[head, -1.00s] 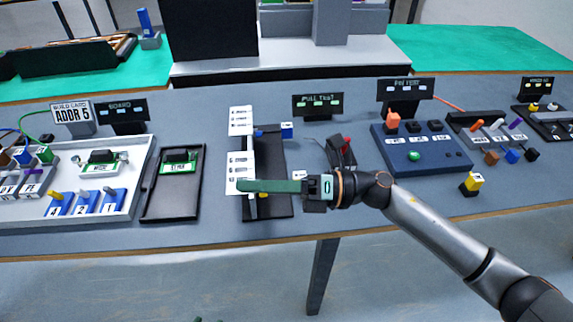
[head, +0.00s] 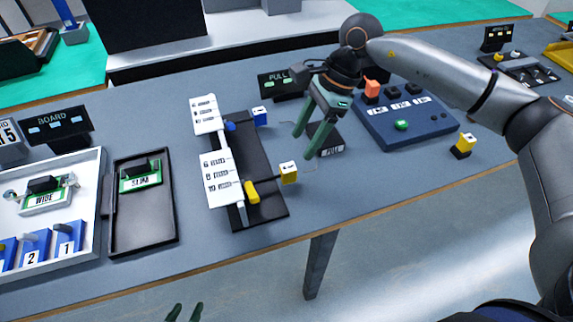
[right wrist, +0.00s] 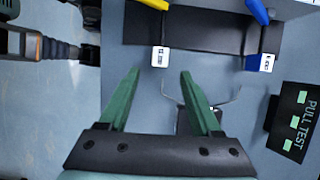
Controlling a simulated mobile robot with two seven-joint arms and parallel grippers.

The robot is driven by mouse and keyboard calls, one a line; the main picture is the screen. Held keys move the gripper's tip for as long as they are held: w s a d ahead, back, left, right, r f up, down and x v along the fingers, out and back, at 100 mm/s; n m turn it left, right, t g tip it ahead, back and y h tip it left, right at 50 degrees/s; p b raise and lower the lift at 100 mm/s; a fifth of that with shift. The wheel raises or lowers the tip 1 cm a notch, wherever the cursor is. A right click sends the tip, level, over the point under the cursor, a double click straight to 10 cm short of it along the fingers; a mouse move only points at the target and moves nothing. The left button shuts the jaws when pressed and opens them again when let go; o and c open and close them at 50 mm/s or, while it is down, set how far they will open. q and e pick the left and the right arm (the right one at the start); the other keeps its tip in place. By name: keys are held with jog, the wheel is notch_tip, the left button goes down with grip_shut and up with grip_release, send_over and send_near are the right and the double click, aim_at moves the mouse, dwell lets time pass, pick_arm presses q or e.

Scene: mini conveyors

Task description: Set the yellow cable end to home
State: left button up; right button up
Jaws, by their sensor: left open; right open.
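A yellow cable end block (head: 288,173) with a white labelled face stands at the right side of the black cable fixture (head: 262,205). A yellow lever-like piece (head: 251,192) lies to its left on the fixture. The block's white face also shows in the right wrist view (right wrist: 160,57). My right gripper (head: 303,144) is open and empty, above and to the right of the block. In the right wrist view its green fingers (right wrist: 160,74) point toward the block, which appears just beyond the fingertips. My left gripper (head: 185,312) is open at the bottom edge, away from the table.
A blue block (head: 260,116) and blue lever (head: 231,126) sit farther back on the fixture. The PULL TEST sign (head: 282,84) and a black PULL base (head: 328,140) are close to my right gripper. A black SLIM tray (head: 141,228) lies left. Another yellow block (head: 463,146) stands right.

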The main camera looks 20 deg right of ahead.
aim_at(289, 167)
jog(key=x, duration=0.9)
jog(key=shift+a+f, duration=0.1)
jog(key=shift+a, duration=0.05)
jog(key=shift+c, duration=0.3)
jog(key=shift+w, duration=0.1)
grip_shut()
dwell(0.6)
